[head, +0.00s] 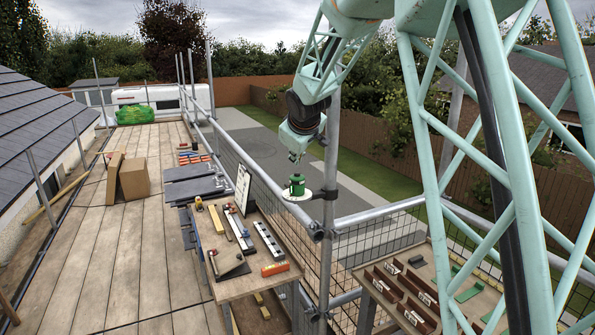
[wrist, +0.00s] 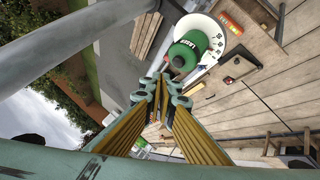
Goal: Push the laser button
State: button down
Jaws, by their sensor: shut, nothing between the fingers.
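The green laser unit (head: 297,188) stands on a round white plate (head: 297,196) fixed to a scaffold pole. In the wrist view the laser unit (wrist: 188,50) shows lettering on its side and a small round cap (wrist: 178,62) on its near end; I cannot tell for sure that this cap is the button. The white plate (wrist: 216,38) has dark marks on its rim. My gripper (head: 295,157) points down just above the laser unit, apart from it as far as I can see. In the wrist view its fingers (wrist: 163,88) are shut and empty, with the tips close to the cap.
The scaffold pole (head: 331,150) and guard rails stand close beside my gripper. A wooden workbench (head: 245,283) with tools and an orange level (head: 275,268) is below left. A second bench (head: 400,290) with brown and green trays is at right. The plank deck (head: 110,250) is largely clear.

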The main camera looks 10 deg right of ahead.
aim_at(296, 174)
jog(key=shift+r+p, duration=1.4)
jog(key=shift+r, duration=0.5)
jog(key=s+d+r+m+g+b, duration=0.1)
jog(key=s+d+m+b, duration=0.15)
jog(key=s, duration=1.35)
jog(key=s+d+r+m+g+b, duration=0.1)
jog(key=s+r+m+g+b, duration=0.15)
jog(key=s, duration=1.45)
jog(key=s+a+f+m+b, duration=0.1)
jog(key=s+f, duration=0.3)
jog(key=s, duration=0.8)
jog(key=s+a+f+m+g+b, duration=0.1)
jog(key=s+f+b, duration=0.2)
jog(key=s, duration=1)
jog(key=s+a+f+m+b, duration=0.1)
jog(key=s+f, duration=0.5)
jog(key=s, duration=0.7)
jog(key=shift+f+g+y+b, duration=0.15)
jog(key=shift+g+y+b, duration=0.25)
jog(key=shift+b, duration=0.3)
jog(key=shift+w, duration=0.1)
